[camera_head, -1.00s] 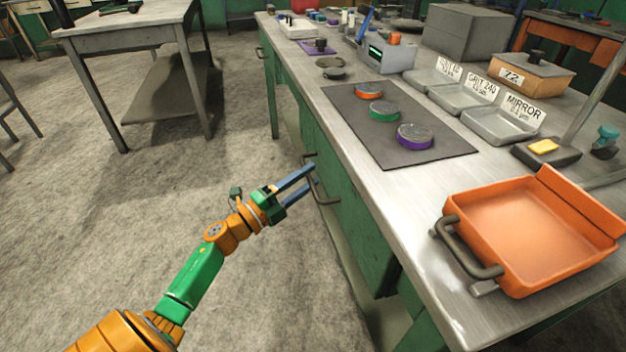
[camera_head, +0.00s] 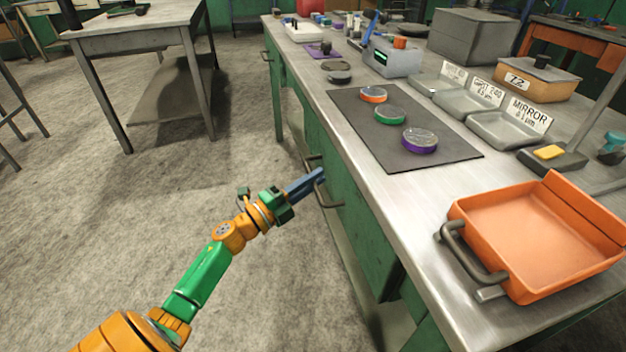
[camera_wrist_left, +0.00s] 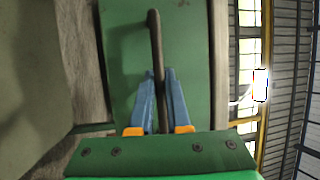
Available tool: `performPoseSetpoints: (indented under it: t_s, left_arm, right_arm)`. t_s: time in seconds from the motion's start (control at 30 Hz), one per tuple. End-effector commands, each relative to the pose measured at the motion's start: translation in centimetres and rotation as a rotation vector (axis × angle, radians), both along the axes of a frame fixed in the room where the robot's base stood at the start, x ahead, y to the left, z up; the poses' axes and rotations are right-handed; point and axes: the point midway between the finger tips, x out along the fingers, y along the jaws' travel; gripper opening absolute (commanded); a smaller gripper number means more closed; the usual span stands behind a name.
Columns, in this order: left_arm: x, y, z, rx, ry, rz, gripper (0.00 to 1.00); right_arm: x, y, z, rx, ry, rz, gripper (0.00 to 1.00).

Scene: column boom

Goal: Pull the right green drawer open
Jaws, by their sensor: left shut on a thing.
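The right green drawer (camera_head: 348,213) is in the front of the metal-topped workbench, and its face also shows in the left wrist view (camera_wrist_left: 190,60). Its dark bar handle (camera_head: 327,200) stands out from the face. My left gripper (camera_head: 320,174) is shut on this handle. In the left wrist view the two blue fingers (camera_wrist_left: 160,90) lie one on each side of the handle bar (camera_wrist_left: 154,40). The drawer looks flush with the bench front. My right gripper is not in view.
An orange tray (camera_head: 465,208) with a dark handle stands at the bench's near end. A dark mat (camera_head: 440,158) with several coloured discs lies behind it. The floor (camera_head: 130,225) left of the bench is clear. Another table (camera_head: 130,42) stands at the back left.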

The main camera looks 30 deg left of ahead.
Motion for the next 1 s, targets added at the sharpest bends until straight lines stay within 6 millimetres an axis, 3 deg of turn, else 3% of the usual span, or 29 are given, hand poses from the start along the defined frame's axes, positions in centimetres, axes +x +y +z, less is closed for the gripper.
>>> performPoseSetpoints:
  t_s: [0.5, 1.0]
  left_arm:
    - [-0.01, -0.03, -0.09, 0.000, 0.002, -0.001, 0.00]
    - [-0.02, -0.04, -0.12, 0.000, 0.002, -0.001, 0.00]
  right_arm:
    - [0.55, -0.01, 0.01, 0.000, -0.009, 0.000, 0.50]
    - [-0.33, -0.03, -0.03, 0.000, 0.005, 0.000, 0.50]
